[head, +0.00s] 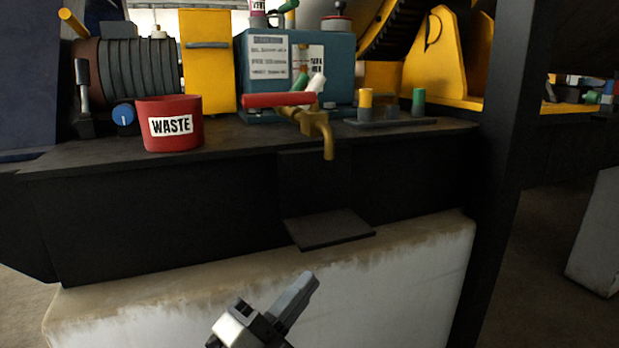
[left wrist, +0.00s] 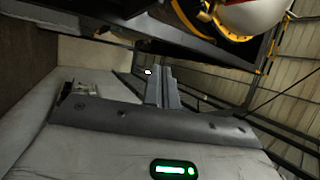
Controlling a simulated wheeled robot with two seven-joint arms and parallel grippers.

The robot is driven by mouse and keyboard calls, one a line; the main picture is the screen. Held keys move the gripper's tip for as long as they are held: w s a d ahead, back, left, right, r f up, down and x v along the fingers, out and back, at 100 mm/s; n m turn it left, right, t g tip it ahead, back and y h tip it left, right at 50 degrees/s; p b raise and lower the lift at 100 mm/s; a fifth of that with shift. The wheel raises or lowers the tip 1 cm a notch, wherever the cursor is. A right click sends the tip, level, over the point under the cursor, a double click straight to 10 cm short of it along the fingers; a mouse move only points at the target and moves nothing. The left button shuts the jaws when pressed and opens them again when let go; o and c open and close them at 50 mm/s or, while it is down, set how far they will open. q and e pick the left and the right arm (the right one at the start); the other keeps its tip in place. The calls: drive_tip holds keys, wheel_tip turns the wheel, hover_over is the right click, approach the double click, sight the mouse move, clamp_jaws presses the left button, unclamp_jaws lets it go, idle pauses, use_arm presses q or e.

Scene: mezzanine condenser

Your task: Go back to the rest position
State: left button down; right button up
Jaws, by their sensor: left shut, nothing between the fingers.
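My left gripper (head: 298,292) shows at the bottom centre of the head view, in front of the pale, stained block below the dark bench. Its fingers lie together, shut and empty, and point up and to the right. The fingers also show in the left wrist view (left wrist: 161,85), side by side and with nothing held. My right gripper is in neither view.
The dark bench (head: 400,180) carries a red WASTE bin (head: 172,125), a teal box (head: 335,75) and a brass tap with a red handle (head: 280,100). A dark plate (head: 329,229) juts out below the tap. A dark post (head: 505,180) stands at the right.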

use_arm(q)
drive_tip(key=s+a+f+n+g+y, duration=0.1)
drive_tip(key=a+f+n+y, duration=0.2)
drive_tip(key=f+n, duration=0.25)
drive_tip(key=s+a+f+n+y, duration=0.25)
drive_tip(key=f+n+y, duration=0.2)
drive_tip(key=f, duration=0.25)
drive_tip(key=s+a+f+n+g+y, duration=0.1)
drive_tip(key=a+f+n+y, duration=0.15)
drive_tip(key=f+n, duration=0.3)
drive_tip(key=s+a+f+n+g+y, duration=0.2)
drive_tip(key=s+a+f+n+g, duration=0.2)
drive_tip(key=s+f, duration=0.6)
drive_tip(key=shift+a+f+n, duration=0.45)
drive_tip(key=shift+f+n, duration=0.3)
drive_tip(key=shift+n, duration=0.4)
